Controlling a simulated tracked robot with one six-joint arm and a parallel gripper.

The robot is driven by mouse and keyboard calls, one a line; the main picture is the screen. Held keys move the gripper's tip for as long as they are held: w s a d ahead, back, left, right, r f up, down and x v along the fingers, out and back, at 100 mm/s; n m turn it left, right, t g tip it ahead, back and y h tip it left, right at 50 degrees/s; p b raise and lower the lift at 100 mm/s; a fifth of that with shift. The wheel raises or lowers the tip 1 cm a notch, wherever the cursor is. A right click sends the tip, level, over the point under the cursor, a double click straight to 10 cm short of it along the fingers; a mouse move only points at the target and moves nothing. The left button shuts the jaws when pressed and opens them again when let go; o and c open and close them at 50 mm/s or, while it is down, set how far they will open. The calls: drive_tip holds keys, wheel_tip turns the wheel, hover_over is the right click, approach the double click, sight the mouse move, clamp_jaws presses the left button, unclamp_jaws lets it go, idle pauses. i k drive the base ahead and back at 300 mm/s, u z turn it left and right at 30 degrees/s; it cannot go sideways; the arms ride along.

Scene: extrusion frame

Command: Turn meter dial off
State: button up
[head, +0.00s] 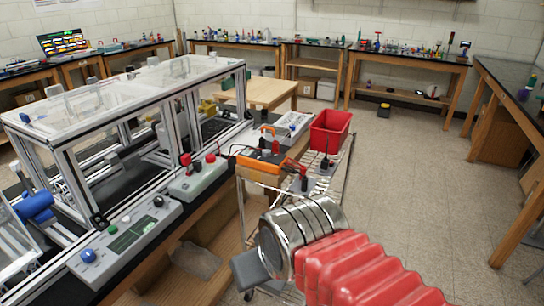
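The meter (258,162) looks like the orange box with a dark face on the wire cart, right of the framed bench. Red and black leads run from it over its top. Its dial is too small to make out, so I cannot tell its setting. My arm, with a silver ringed section and red bellows, fills the lower right, in front of and below the meter and apart from it in the picture.
The wire cart (338,176) also carries a red bin (330,130) and small black-topped parts. Left of it stands an aluminium extrusion frame with a clear top (120,90). A control panel (125,235) with knobs sits on its bench. Open floor (420,200) lies right.

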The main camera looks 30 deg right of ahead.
sight(266, 153)
drive_tip(key=u, duration=0.05)
drive_tip(key=k, duration=0.15)
drive_tip(key=z, duration=0.55)
drive_tip(key=i, duration=1.05)
drive_tip(key=z, duration=0.1)
